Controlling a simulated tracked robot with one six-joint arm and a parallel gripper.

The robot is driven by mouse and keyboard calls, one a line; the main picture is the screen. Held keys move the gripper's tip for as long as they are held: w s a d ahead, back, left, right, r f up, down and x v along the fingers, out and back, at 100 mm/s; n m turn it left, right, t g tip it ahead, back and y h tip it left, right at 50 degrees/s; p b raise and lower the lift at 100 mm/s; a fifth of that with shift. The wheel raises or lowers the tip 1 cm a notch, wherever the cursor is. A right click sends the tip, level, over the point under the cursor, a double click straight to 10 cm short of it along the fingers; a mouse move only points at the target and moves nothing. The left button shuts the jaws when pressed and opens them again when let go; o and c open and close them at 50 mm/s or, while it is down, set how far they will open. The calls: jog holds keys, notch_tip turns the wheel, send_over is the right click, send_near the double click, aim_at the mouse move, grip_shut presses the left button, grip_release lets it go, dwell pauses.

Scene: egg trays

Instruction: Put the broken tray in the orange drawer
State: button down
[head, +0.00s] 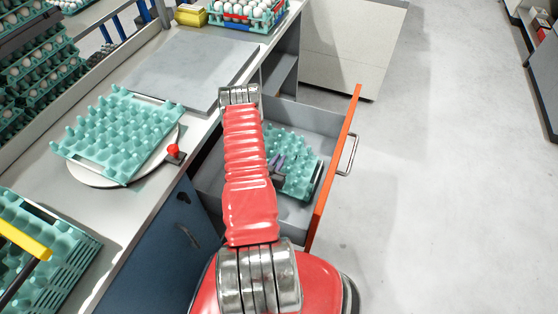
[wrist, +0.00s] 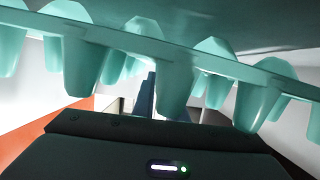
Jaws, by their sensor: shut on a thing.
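A teal egg tray (head: 300,176), which I take for the broken tray, is within the outline of the open orange drawer (head: 334,166). My gripper (head: 277,162) is shut on the tray near its left side. My red arm hides part of the tray. In the wrist view the tray (wrist: 165,55) fills the upper part, tilted across the picture, with its cups pointing down. The drawer's orange front (wrist: 45,128) shows at the lower left there. I cannot tell whether the tray touches the drawer floor, and I see no clear break.
Another teal tray (head: 118,125) sits on a white round plate (head: 90,175) on the counter, beside a red knob (head: 174,152). A third tray (head: 40,262) is at the lower left. Egg-filled trays (head: 240,14) stand at the back. The floor right of the drawer is clear.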

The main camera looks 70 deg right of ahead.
jog(key=shift+f, duration=0.8)
jog(key=c, duration=1.7)
grip_release()
jog(key=shift+r, duration=4.95)
notch_tip(320, 180, up, 38)
